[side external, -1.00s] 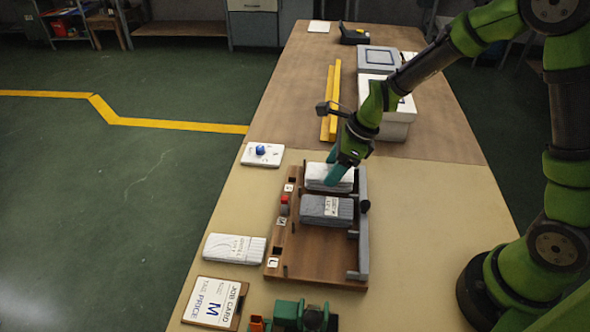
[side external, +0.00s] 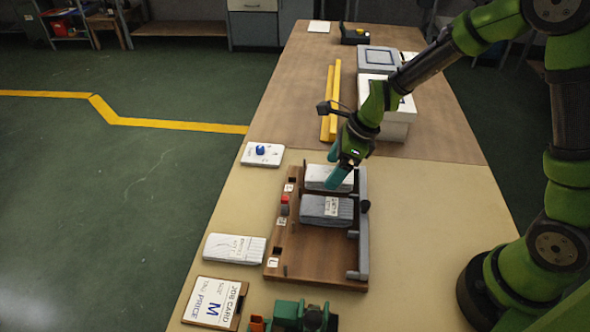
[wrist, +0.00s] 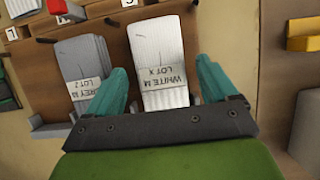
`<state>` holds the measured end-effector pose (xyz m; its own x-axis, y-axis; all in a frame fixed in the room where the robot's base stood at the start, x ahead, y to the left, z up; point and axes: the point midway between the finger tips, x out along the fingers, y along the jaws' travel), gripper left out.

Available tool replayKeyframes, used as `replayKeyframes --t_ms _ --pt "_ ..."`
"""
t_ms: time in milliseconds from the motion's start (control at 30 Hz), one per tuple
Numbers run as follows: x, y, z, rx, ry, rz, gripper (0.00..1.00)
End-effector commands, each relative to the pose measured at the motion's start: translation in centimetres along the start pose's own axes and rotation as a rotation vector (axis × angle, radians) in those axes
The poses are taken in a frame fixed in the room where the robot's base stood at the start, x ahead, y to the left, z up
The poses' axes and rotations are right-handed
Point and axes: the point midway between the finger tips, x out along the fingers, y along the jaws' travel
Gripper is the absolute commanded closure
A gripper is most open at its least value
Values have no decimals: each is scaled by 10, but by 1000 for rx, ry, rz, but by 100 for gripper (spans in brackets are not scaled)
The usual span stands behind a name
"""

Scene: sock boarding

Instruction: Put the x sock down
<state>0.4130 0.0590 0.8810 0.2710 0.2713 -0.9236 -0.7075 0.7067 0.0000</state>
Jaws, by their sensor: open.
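The x sock (wrist: 158,50) is a white folded sock with a label reading "WHITE M LOT X". It lies flat on the brown wooden board (side external: 318,250), in the farthest place in the side view (side external: 316,176). My gripper (side external: 336,168) is over its right part, with the teal fingers spread. In the wrist view my gripper (wrist: 162,75) is open, one finger on each side of the sock, with a gap visible on the right. A grey sock (side external: 322,208), labelled lot Z or similar, lies beside it on the board and also shows in the wrist view (wrist: 80,60).
Another white sock (side external: 234,248) lies left of the board. A job card reading M (side external: 212,302) is at the front left. Yellow bars (side external: 331,100) and white boxes (side external: 386,100) stand behind. The board's near part is bare.

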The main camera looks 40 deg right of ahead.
Motion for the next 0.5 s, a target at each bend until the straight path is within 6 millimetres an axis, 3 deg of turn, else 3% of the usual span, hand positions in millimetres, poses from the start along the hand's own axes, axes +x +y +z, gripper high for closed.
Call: replayKeyframes --t_ms 500 --pt "-100 0 1 -1 -3 -3 14"
